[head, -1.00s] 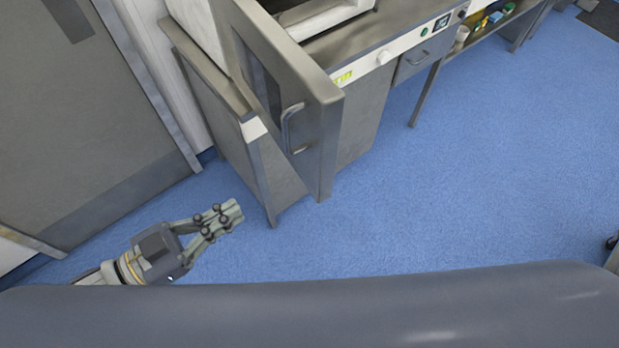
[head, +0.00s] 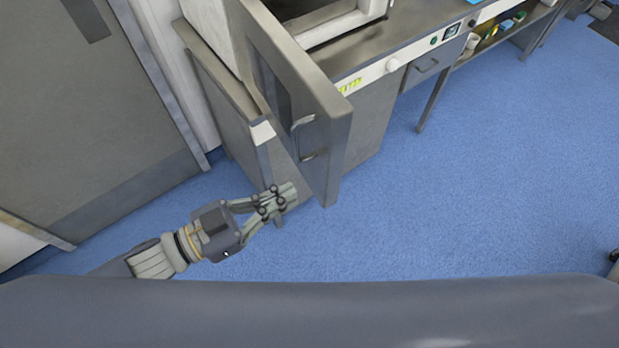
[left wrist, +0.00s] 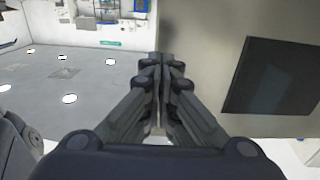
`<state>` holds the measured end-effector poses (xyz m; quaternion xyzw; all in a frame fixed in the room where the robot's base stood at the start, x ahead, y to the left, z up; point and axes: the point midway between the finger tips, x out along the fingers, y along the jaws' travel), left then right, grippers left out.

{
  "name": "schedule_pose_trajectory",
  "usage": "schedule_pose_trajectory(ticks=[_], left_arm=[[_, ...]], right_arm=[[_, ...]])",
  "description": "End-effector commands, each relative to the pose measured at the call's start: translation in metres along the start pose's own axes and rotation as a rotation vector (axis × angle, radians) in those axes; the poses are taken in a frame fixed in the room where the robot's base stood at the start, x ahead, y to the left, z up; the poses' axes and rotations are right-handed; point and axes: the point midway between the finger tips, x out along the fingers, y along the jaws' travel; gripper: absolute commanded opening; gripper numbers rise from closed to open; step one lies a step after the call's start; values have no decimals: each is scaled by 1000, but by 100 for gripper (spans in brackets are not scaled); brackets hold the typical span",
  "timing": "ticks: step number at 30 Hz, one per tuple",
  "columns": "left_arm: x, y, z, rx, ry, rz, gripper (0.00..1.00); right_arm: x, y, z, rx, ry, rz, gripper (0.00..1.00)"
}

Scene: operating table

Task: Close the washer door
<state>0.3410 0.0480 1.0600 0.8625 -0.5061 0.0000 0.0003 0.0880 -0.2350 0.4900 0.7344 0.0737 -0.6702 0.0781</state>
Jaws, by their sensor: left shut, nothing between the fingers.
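The washer door (head: 292,95) is a grey metal panel with a dark window and a bar handle (head: 303,138). It stands swung open from the washer (head: 330,22) at the upper middle of the head view. My left gripper (head: 286,196) is shut and empty, low and just left of the door's bottom edge, with the fingers pointing right. Whether it touches the door is hard to tell. In the left wrist view the shut fingers (left wrist: 161,62) point ahead, and a grey panel with a dark window (left wrist: 275,75), likely the door, fills the right side. My right gripper is not in view.
A steel counter with drawers (head: 430,66) runs to the right of the washer. A narrow grey cabinet side (head: 228,95) stands left of the door. A grey room door (head: 90,120) is at the far left. The blue floor (head: 480,190) is clear.

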Motion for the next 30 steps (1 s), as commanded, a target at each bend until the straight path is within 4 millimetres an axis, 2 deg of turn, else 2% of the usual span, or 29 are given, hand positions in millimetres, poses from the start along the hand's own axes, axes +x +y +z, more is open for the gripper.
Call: schedule_pose_trajectory(ticks=[6, 12, 30], left_arm=[[34, 0, -5, 1, 3, 0, 0], [52, 0, -2, 0, 0, 0, 0], [60, 1, 0, 0, 2, -8, 0]], right_arm=[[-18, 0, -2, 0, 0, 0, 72], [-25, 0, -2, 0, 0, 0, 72], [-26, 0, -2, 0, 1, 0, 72]])
